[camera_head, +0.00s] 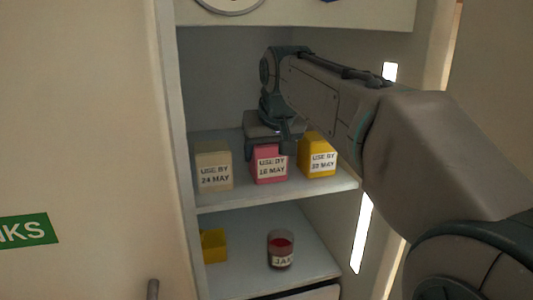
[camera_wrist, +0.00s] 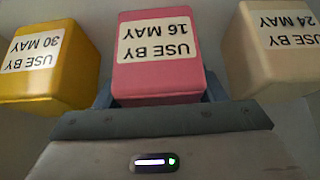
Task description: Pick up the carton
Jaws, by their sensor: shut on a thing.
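A pink carton (camera_head: 270,164) labelled "USE BY 16 MAY" is the middle one of three on the upper shelf (camera_head: 270,196). My gripper (camera_head: 270,146) reaches it from above and behind and is shut on it. In the wrist view the pink carton (camera_wrist: 160,78) sits between the fingers (camera_wrist: 160,95), which are mostly hidden behind it. I cannot tell whether its base touches the shelf. A beige carton (camera_head: 213,166), "USE BY 24 MAY", stands to its left. A yellow carton (camera_head: 318,155), "USE BY 30 MAY", stands to its right.
On the lower shelf (camera_head: 240,280) stand a yellow container (camera_head: 213,246) and a jar with red contents (camera_head: 281,250). The cabinet's side walls bound both shelves, and a panel (camera_head: 300,12) lies above. The neighbouring cartons leave narrow gaps beside the pink one.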

